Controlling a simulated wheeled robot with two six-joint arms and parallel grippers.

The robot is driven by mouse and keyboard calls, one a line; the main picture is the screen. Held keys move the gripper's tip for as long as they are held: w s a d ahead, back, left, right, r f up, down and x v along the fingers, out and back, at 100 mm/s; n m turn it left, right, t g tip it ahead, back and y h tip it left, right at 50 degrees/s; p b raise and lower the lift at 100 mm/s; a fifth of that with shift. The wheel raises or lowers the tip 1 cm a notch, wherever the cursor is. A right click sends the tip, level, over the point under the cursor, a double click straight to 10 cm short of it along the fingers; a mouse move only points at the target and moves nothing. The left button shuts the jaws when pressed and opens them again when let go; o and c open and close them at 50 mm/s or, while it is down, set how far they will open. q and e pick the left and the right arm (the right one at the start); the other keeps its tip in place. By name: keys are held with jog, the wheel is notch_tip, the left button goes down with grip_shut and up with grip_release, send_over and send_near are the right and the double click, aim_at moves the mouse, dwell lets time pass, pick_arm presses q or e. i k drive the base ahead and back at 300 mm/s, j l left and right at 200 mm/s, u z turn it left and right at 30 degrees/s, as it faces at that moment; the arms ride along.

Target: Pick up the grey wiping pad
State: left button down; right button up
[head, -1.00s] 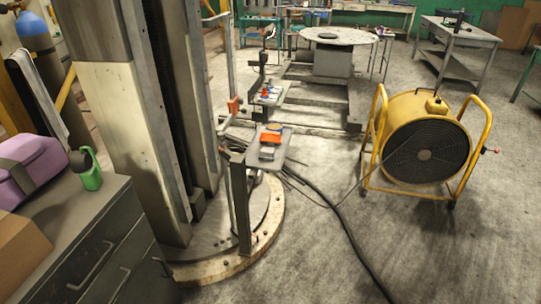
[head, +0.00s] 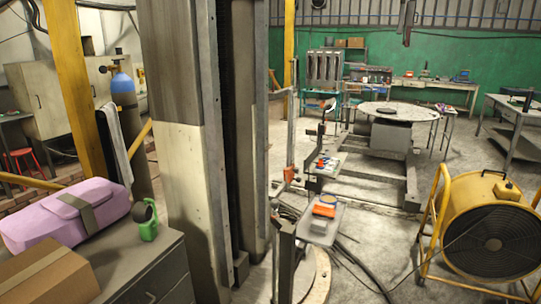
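A small grey item (head: 319,226) lies on the front part of a small pale tray (head: 336,233), right of the column. It may be the grey wiping pad, but it is too small to be sure. An orange item (head: 324,210) lies just behind it, with a blue-rimmed round item (head: 328,200) behind that. Neither of my grippers is in the head view.
A tall steel column (head: 185,140) stands left of the tray. A grey cabinet (head: 150,262) at front left bears a purple bag (head: 62,215), a cardboard box (head: 45,275) and a green item (head: 149,230). A yellow fan (head: 490,235) stands at right, with open floor before it.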

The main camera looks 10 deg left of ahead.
aim_at(318, 227)
jog(key=i+l, duration=0.2)
jog(key=i, duration=0.2)
jog(key=i+l+u, duration=0.1)
jog(key=i+l, duration=0.15)
jog(key=i, duration=0.15)
